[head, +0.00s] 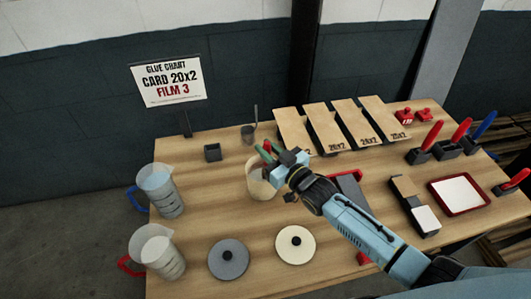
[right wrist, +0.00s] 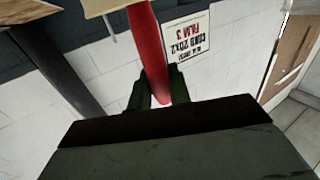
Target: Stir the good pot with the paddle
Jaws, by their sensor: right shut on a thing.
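My right gripper (head: 277,163) is shut on the red handle of the paddle (right wrist: 152,55), which runs between its fingers in the right wrist view. In the head view only a small red bit of the handle shows by the fingers. The gripper is right above the rim of a clear pot (head: 258,188) with beige contents. The paddle's lower end is hidden, so I cannot tell how deep it reaches. Two clear jugs stand at the left, one with a blue handle (head: 160,192) and one with a red handle (head: 158,253). My left gripper is out of view.
A grey lid (head: 228,259) and a cream lid (head: 295,245) lie at the front. A sign (head: 168,82) stands behind. Several brown cards (head: 355,122) lie at the back. A red tray (head: 456,213) and red- and blue-handled tools (head: 459,131) are at the right.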

